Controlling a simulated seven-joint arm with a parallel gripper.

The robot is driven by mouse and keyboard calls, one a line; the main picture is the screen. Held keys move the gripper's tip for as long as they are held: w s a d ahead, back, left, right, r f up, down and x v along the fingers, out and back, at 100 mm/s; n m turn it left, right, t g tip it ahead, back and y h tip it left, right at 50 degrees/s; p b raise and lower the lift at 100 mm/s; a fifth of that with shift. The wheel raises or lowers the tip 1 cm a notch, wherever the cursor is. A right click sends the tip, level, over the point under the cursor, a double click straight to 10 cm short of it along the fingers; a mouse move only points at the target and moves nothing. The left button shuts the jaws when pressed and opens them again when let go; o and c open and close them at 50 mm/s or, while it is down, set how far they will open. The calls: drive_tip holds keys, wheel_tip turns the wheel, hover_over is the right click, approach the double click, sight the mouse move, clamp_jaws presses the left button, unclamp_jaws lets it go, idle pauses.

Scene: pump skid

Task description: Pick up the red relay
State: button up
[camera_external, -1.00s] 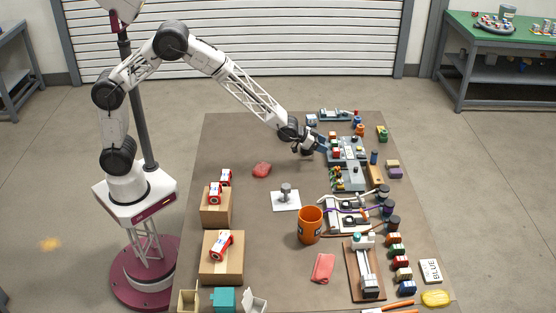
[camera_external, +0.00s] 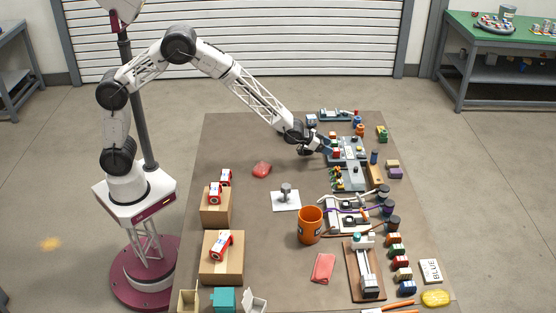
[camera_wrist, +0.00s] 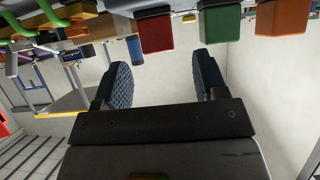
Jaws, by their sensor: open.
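The red relay (camera_wrist: 155,33) is a red block at the top of the wrist view, with a green block (camera_wrist: 219,24) and an orange block (camera_wrist: 282,17) to its right. My gripper (camera_wrist: 161,68) has its two dark, ribbed fingers spread, with nothing between them. The red relay appears just above the gap between the fingertips and apart from them. In the external view my gripper (camera_external: 325,146) is at the left edge of the grey relay board (camera_external: 349,150). The red parts there are too small to tell which is the relay.
Cardboard boxes (camera_external: 221,270) stand at the left. The table left of the board is mostly clear.

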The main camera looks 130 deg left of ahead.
sight(337, 149)
idle(0.4)
drive_tip(key=shift+x, duration=2.65)
drive_tip(key=shift+d, duration=0.1)
drive_tip(key=c, duration=1)
drive_tip(key=shift+r, duration=0.7)
wheel_tip(337, 149, up, 2)
drive_tip(key=shift+r, duration=0.1)
drive_tip(key=s+d, duration=0.3)
drive_tip(key=d, duration=0.1)
drive_tip(key=s+d+r, duration=0.1)
drive_tip(key=s+d, duration=0.2)
drive_tip(key=s, duration=0.1)
drive_tip(key=s+d, duration=0.4)
drive_tip(key=shift+d+r, duration=0.2)
drive_tip(key=shift+d, duration=0.1)
